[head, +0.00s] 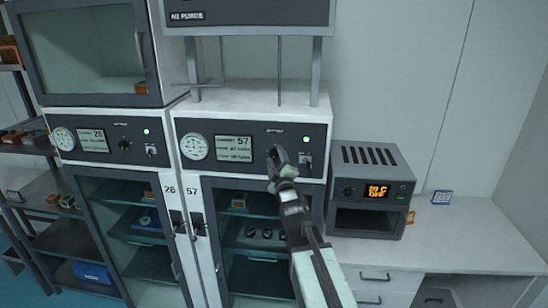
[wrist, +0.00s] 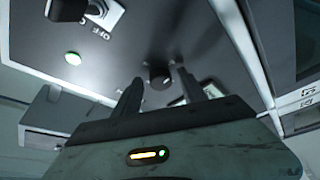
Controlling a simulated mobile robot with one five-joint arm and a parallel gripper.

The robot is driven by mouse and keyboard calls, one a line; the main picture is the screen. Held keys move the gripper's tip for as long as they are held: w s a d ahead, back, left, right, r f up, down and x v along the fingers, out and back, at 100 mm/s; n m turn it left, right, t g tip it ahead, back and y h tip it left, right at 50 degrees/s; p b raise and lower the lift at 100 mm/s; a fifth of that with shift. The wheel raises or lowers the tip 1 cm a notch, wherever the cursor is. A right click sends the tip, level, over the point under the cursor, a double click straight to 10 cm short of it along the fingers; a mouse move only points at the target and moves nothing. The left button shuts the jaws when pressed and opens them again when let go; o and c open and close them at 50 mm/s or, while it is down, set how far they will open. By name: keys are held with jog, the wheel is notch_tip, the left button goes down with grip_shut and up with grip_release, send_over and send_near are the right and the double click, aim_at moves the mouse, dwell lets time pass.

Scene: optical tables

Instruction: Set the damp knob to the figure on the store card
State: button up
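The control panel of cabinet 57 (head: 254,134) carries a round gauge (head: 195,146), a display (head: 233,148) headed 57 with smaller lines I cannot read, and a green light. My gripper (head: 277,160) is at this panel, right of the display, and covers the knob area in the head view. In the wrist view, a dark round knob (wrist: 159,76) stands between and just beyond the tips of my open fingers (wrist: 157,85). I cannot tell whether either finger touches it. A small blue-and-white card (head: 442,197) stands on the counter; its text is unreadable, and I cannot tell whether it is the store card.
Cabinet 26 (head: 95,141), with a similar panel, stands at left. A switch (wrist: 103,14) marked OFF is near my gripper. The counter's right part is mostly clear.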

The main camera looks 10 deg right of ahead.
jog(key=shift+w, duration=0.1)
grip_shut()
jog(key=shift+f+m, duration=0.1)
jog(key=shift+m, duration=0.2)
